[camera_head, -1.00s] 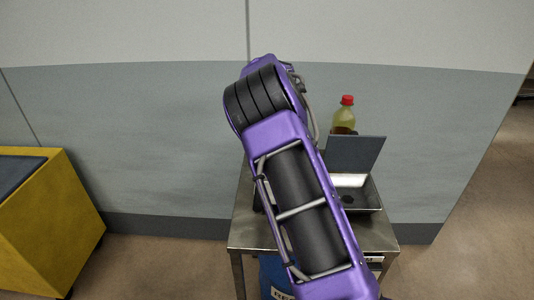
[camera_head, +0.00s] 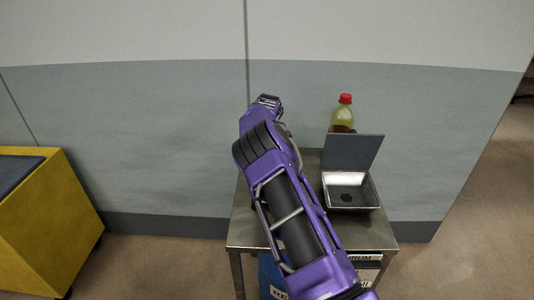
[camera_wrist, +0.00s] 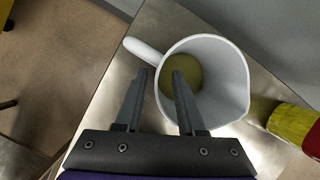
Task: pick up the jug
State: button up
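The white jug (camera_wrist: 226,72) stands on the metal table in the wrist view, seen from above. Its open mouth shows something yellowish inside, and its handle (camera_wrist: 143,50) points to the upper left. My gripper (camera_wrist: 160,70) is open and empty. Its left finger lies outside the jug's rim, just below the handle; its right finger overlaps the mouth. I cannot tell whether that finger is above the rim or inside. In the head view my arm hides the jug.
The metal table (camera_head: 360,232) also bears a metal box (camera_head: 352,209) with a raised dark lid, and a red-capped bottle (camera_head: 342,118) behind it. The bottle (camera_wrist: 288,122) is right of the jug in the wrist view. A wall stands behind; a yellow cabinet (camera_head: 60,215) is far left.

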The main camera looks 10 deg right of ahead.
jog(key=shift+w+f, duration=0.2)
jog(key=shift+f, duration=0.3)
grip_shut()
dwell(1.1)
